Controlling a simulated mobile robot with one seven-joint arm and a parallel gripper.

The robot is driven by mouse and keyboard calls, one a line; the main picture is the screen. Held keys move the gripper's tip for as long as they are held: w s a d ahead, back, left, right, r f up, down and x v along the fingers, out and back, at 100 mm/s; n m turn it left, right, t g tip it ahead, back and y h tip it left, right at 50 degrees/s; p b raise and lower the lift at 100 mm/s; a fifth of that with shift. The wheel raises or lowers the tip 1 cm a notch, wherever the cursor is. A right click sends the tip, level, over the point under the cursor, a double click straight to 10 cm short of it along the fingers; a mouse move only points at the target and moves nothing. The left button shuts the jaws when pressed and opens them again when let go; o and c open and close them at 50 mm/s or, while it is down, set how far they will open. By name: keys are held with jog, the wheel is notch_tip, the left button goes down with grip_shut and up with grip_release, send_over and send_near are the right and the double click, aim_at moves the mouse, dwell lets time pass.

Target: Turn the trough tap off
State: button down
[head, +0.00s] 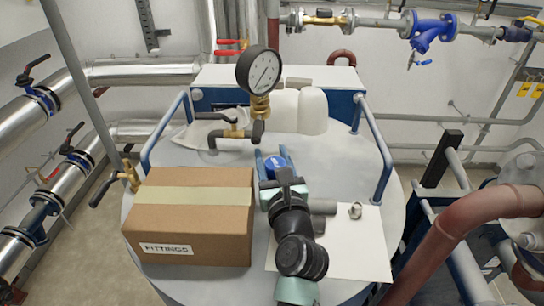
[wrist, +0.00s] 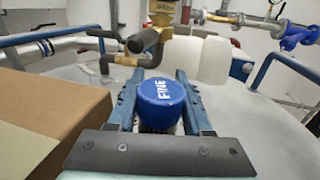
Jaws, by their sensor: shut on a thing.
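A brass tap (head: 236,131) with a dark lever and dark pipe ends stands on the far part of the round grey tank top; it also shows in the wrist view (wrist: 124,61), beyond my gripper. Another brass tap (head: 131,176) with a dark lever is at the tank's left edge. No label shows which is the trough tap. My gripper (head: 272,159) is shut on a blue-capped container marked FINE (wrist: 165,101), with a blue finger on each side. Its lower part is mostly hidden. The gripper is nearer the camera than the far tap and apart from it.
A cardboard FITTINGS box (head: 191,228) stands close left of my arm. A pressure gauge (head: 259,72) rises behind the far tap, beside a white jug (head: 313,111). Blue rails (head: 376,145) edge the tank. A white sheet (head: 358,248) with a small metal fitting (head: 355,210) lies right.

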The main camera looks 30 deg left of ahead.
jog(key=shift+f, duration=0.1)
jog(key=shift+f+b, duration=0.3)
jog(key=shift+f, duration=0.2)
jog(key=c, duration=0.6)
grip_release()
jog(key=shift+r+p, duration=0.3)
jog(key=shift+r, duration=0.25)
jog(key=b+v, duration=0.2)
jog(key=v, duration=0.9)
jog(key=shift+s+d, duration=0.35)
jog(key=shift+s, duration=0.1)
jog(key=shift+r, duration=0.15)
